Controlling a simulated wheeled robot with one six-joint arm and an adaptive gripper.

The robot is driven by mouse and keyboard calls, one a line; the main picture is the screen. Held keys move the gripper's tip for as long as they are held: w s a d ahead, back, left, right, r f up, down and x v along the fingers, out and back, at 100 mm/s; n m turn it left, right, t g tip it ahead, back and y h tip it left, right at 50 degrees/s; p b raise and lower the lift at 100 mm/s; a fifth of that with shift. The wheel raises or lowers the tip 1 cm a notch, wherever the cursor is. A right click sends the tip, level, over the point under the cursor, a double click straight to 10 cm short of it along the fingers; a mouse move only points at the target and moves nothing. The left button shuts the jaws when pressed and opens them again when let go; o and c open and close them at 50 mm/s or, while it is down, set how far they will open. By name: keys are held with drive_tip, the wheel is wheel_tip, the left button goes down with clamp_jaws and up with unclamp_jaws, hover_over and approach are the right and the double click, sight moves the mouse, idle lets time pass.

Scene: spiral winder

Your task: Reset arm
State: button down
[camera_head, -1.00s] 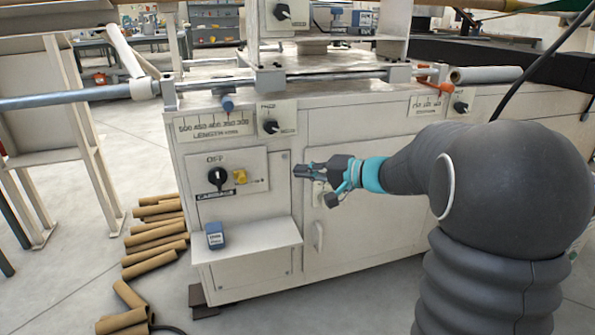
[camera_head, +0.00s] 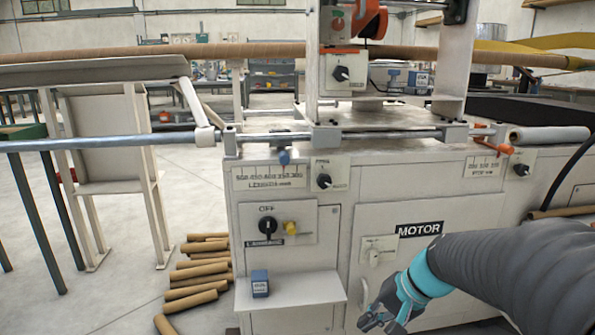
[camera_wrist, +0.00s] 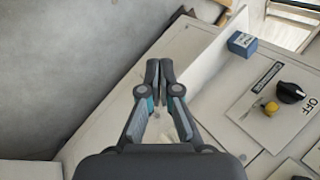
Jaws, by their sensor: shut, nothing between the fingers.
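My gripper (camera_head: 374,321) is low at the lower right of the head view, in front of the cabinet door marked MOTOR. In the wrist view my gripper (camera_wrist: 160,68) points up the picture with its two fingers together. It is shut and empty. My dark grey arm reaches in from the right edge of the head view. The winder cabinet (camera_head: 425,215) stands behind the gripper, and I see no contact between them.
The carriage panel has a black OFF knob (camera_head: 267,228) and a yellow knob (camera_head: 290,228). A blue box (camera_head: 260,284) sits on the ledge (camera_head: 310,290); it also shows in the wrist view (camera_wrist: 242,44). Cardboard tubes (camera_head: 195,272) lie on the floor at left.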

drive_tip(key=s+d+r+n+t+h+p, duration=0.1)
drive_tip(key=s+r+n+h+p, duration=0.4)
drive_tip(key=s+r, duration=0.7)
drive_tip(key=s+t+p, duration=0.1)
drive_tip(key=s, duration=0.2)
drive_tip(key=shift+s+d+t+h, duration=0.2)
drive_tip(key=shift+s+t+h, duration=0.1)
drive_tip(key=shift+h, duration=0.1)
drive_tip(key=c, duration=1.9)
unclamp_jaws()
